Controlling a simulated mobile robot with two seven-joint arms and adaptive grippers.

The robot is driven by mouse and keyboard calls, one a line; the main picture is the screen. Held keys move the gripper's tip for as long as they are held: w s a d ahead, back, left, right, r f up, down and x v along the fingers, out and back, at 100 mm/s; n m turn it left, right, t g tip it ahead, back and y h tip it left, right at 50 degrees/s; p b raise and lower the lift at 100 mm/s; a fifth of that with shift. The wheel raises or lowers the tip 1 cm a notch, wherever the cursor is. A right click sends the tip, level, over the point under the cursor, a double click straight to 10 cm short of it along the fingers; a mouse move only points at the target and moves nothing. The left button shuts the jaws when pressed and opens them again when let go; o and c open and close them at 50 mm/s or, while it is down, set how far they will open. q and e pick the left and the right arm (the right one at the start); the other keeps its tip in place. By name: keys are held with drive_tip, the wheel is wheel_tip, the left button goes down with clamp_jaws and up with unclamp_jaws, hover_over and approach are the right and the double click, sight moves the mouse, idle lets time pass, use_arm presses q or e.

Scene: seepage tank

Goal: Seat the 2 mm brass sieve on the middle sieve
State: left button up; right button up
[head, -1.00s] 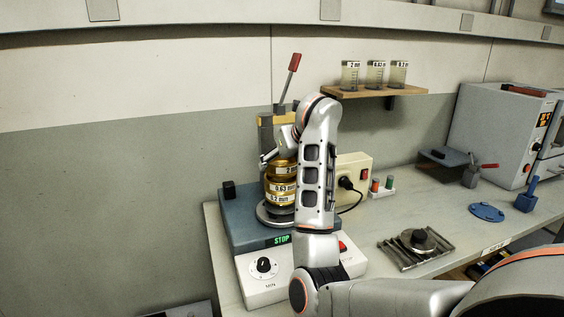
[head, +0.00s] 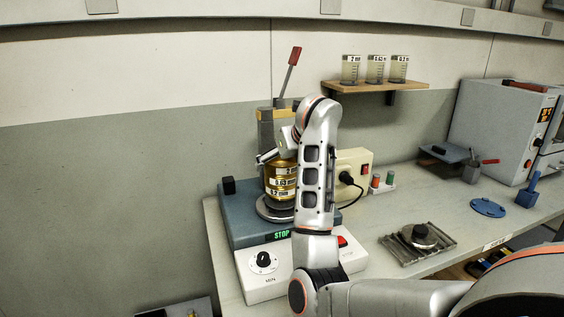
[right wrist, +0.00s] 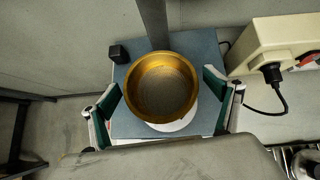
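The 2 mm brass sieve (head: 286,170) is on top of the 0.63 mm middle sieve (head: 284,183) in the head view, with no clear gap between them. The 0.2 mm sieve (head: 279,193) is below them. In the right wrist view I look down into the round brass top sieve (right wrist: 160,90), with mesh at its bottom. My right gripper (right wrist: 160,102) is open, one green-padded finger on each side of the sieve and apart from its wall. In the head view my right gripper (head: 279,156) and arm hide part of the stack. My left gripper is out of view.
The stack stands on the blue-grey shaker (head: 240,224), whose display reads STOP. A post with a red-tipped lever (head: 294,58) rises behind. A beige power box (head: 354,168) is to the right. A shelf (head: 375,88) with labelled beakers is above. A slatted rack (head: 405,252) lies right of the shaker.

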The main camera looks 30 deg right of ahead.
idle(0.3)
drive_tip(key=v, duration=0.5)
drive_tip(key=shift+s+r, duration=0.25)
drive_tip(key=shift+r, duration=0.05)
drive_tip(key=shift+v, duration=0.9)
drive_tip(key=shift+a, duration=0.1)
